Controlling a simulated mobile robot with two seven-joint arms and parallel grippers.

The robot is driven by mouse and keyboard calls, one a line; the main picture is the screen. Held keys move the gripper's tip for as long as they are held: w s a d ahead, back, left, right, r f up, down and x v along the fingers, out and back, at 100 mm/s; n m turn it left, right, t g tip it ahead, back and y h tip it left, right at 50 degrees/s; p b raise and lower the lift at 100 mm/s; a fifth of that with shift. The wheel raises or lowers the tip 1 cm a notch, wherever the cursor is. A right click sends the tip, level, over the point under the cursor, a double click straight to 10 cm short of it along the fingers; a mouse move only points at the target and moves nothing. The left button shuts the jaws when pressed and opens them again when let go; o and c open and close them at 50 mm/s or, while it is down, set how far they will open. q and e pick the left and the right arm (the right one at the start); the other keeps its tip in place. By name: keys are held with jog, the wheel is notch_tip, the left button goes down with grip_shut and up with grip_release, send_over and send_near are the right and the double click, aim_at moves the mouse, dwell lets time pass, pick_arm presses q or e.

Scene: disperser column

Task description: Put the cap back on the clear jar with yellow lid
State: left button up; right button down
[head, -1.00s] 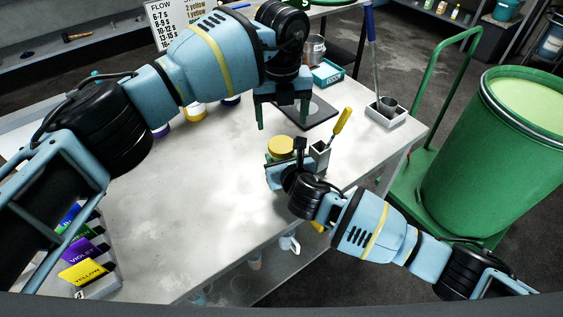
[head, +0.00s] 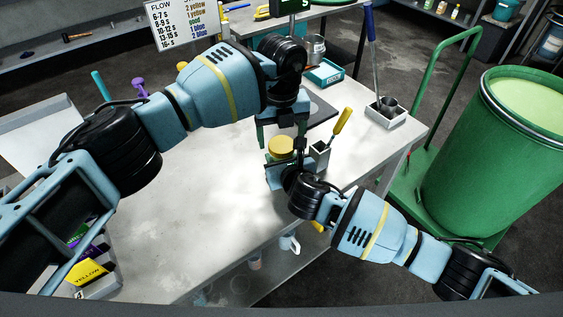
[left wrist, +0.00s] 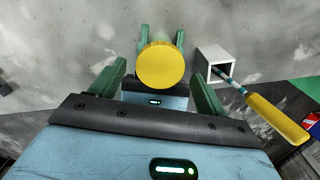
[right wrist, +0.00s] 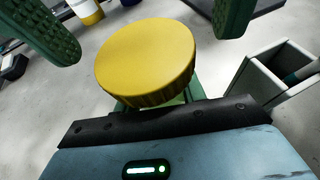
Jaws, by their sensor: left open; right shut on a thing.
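The round yellow lid (head: 281,145) shows at the right gripper; it also shows in the left wrist view (left wrist: 160,66) and the right wrist view (right wrist: 145,58). The clear jar is almost wholly hidden under the lid, so I cannot tell how the lid sits on it. My right gripper (head: 279,169) is shut on the jar, just below the lid. My left gripper (head: 282,138) is open, pointing down over the lid. In the left wrist view its fingers (left wrist: 159,74) stand apart on either side of the lid, with gaps, not touching it.
A small grey box (head: 320,154) with a yellow-handled tool (head: 342,121) stands close right of the jar. A dark mat (head: 322,112) lies behind. A grey holder (head: 387,115) with a ladle is farther right.

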pick_arm(q)
jog(key=shift+f, duration=0.85)
jog(key=c, duration=1)
jog(key=shift+m, duration=1.6)
jog(key=o, duration=1.1)
jog(key=shift+r, duration=0.1)
jog(key=shift+r, duration=2.2)
